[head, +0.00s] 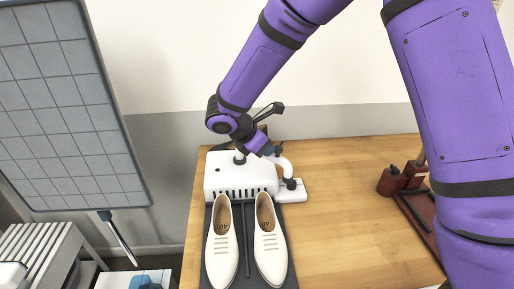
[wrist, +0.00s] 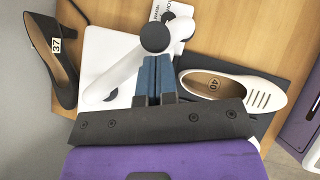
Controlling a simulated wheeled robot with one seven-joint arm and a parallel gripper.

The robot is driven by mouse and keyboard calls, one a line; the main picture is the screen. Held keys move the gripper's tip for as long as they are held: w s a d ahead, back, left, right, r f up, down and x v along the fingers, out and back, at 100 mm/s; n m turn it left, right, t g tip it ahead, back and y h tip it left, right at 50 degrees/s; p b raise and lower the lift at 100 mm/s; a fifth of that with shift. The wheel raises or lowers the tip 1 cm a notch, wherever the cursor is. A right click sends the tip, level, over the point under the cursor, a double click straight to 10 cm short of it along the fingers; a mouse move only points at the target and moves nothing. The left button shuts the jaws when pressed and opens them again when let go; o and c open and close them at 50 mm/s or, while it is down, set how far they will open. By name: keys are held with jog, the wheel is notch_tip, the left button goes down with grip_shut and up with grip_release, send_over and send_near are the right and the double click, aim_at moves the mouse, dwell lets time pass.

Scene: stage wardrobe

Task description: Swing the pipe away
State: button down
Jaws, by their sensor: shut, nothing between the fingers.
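The white curved pipe (head: 287,164) rises from a dark swivel joint on a small white base plate, at the right end of a white vented box. In the wrist view the pipe (wrist: 122,77) runs diagonally over the box, with a dark round end or knob (wrist: 154,37) in front of my fingertips. My gripper (head: 273,151) is shut and empty, its blue fingers (wrist: 153,63) right beside the pipe. I cannot tell whether they touch it.
White shoes (head: 221,240) marked 40 lie on a dark mat before the white box (head: 222,177). A black heeled shoe (wrist: 52,58) tagged 37 is beside the box. A dark red stand (head: 392,181) is at right. The wooden table (head: 340,170) between is clear.

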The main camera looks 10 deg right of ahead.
jog(key=shift+w+d, duration=0.1)
jog(key=shift+d, duration=0.1)
dwell(0.3)
jog(key=w+d+n+t+y, duration=0.3)
jog(key=w+d+n, duration=0.2)
jog(key=w+n, duration=0.2)
jog(key=shift+w+d+t, duration=0.15)
jog(key=shift+w+t, duration=0.25)
dwell(0.7)
